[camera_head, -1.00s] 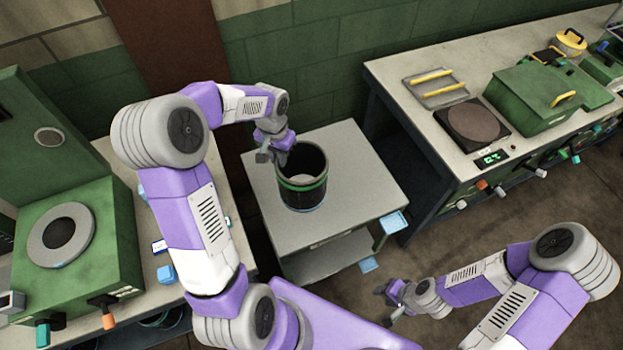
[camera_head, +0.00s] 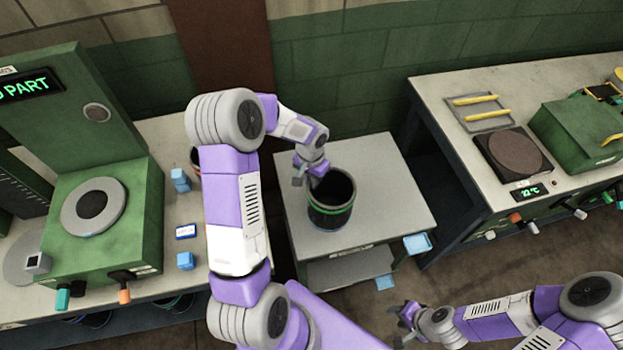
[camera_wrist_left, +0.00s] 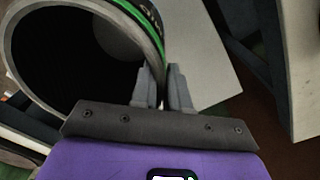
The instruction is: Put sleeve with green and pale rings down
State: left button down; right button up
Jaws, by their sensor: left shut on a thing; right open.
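The dark sleeve (camera_head: 331,215) with green and pale rings is upright at the small grey table (camera_head: 385,175) in the head view. Its open top faces up and its inside is dark. I cannot tell for sure whether its bottom touches the tabletop. My left gripper (camera_head: 312,181) is shut on the sleeve's wall at the rim, on its far left side. In the left wrist view the sleeve (camera_wrist_left: 110,12) fills the upper left, with its wall between the fingers (camera_wrist_left: 164,88). My right gripper (camera_head: 407,320) is open and empty, low at the right, away from the table.
A green machine (camera_head: 100,205) stands on the left bench, with small blue blocks (camera_head: 185,261) near it. The right bench holds a hot plate (camera_head: 513,156), a rack with yellow bars (camera_head: 482,112) and a green box (camera_head: 580,130). The small table's right side is clear.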

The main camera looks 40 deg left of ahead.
pick_arm(q)
jog(key=c, duration=1.1)
grip_release()
notch_tip(320, 180, up, 12)
jog(key=shift+r+p, duration=0.1)
jog(key=shift+p, duration=0.3)
